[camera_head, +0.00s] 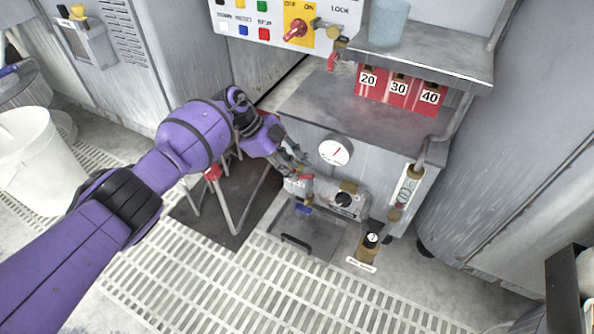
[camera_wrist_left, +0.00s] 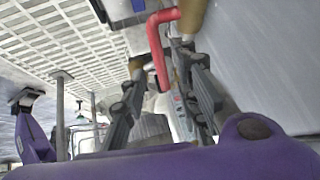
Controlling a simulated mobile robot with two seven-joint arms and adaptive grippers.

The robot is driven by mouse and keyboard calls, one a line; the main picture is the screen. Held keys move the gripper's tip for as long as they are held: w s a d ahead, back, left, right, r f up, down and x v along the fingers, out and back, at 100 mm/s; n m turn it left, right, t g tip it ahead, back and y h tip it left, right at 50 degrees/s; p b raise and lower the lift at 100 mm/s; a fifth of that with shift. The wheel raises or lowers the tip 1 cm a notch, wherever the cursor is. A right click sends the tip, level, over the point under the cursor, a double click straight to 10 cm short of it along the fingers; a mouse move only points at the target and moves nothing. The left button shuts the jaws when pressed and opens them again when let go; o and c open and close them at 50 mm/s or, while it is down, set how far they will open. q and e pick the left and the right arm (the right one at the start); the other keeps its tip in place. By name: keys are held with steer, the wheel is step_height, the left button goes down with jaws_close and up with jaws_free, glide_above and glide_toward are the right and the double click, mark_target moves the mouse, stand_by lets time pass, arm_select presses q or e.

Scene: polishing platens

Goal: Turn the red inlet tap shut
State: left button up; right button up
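The red tap handle (camera_head: 300,177) is low on the front of the grey cabinet, below the round gauge. In the left wrist view it is a bent red lever (camera_wrist_left: 158,50) beside a brass-coloured pipe. My left gripper (camera_head: 298,164) is at this handle. In the left wrist view, its two dark fingers (camera_wrist_left: 163,62) are spread, with the lever's lower end between their tips. I cannot tell whether either finger touches it. The tap body is partly hidden by the gripper. My right gripper is not identifiable in either view.
A white dial gauge (camera_head: 335,151) is just above and right of the gripper. A black knob (camera_head: 345,198) and a brass valve (camera_head: 369,245) are close by on the right. Another red handle (camera_head: 333,61) hangs under the control panel (camera_head: 262,20). A white bin (camera_head: 40,160) stands left.

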arm_select(q)
steer(key=v, duration=1)
steer(key=shift+s, duration=0.1)
